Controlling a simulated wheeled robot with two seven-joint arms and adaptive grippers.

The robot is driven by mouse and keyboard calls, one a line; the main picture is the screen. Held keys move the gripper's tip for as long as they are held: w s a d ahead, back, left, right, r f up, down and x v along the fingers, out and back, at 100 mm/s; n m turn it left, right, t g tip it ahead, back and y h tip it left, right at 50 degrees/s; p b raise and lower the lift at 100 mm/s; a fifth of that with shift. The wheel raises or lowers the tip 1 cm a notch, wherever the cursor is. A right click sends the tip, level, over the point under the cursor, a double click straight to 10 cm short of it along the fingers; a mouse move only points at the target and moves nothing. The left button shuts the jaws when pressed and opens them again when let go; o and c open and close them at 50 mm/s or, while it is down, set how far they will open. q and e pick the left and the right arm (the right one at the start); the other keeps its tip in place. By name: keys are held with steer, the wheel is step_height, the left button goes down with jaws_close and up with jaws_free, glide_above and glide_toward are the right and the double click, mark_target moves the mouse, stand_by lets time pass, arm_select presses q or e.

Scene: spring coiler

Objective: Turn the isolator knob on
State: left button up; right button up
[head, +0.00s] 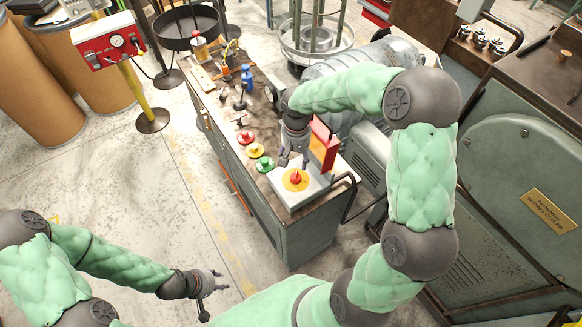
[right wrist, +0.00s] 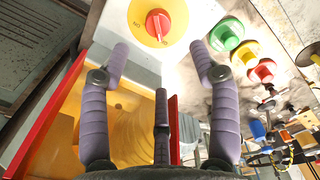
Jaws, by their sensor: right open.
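The isolator knob (head: 295,177) is red and sits on a yellow disc on a pale box (head: 311,186) at the near end of the workbench. In the right wrist view the knob (right wrist: 158,22) is at the top centre, with a white line on it and small lettering on the disc. My right gripper (head: 292,159) is open and empty just beyond the knob in the head view. In the right wrist view my right gripper (right wrist: 160,55) has its fingers spread below the knob, apart from it. My left gripper (head: 213,290) looks open and empty over the floor.
Green, yellow and red buttons (head: 256,150) line the bench's left edge. An orange-red open panel (head: 323,146) stands right beside my right gripper. Bottles and tools cover the far bench. A large green machine (head: 525,175) stands at right.

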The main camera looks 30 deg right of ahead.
mark_target(296, 175)
steer(key=f+b, duration=0.2)
steer(key=f, duration=0.8)
steer(key=shift+s+f, duration=0.15)
steer(key=shift+s, duration=0.05)
steer(key=c, duration=1.2)
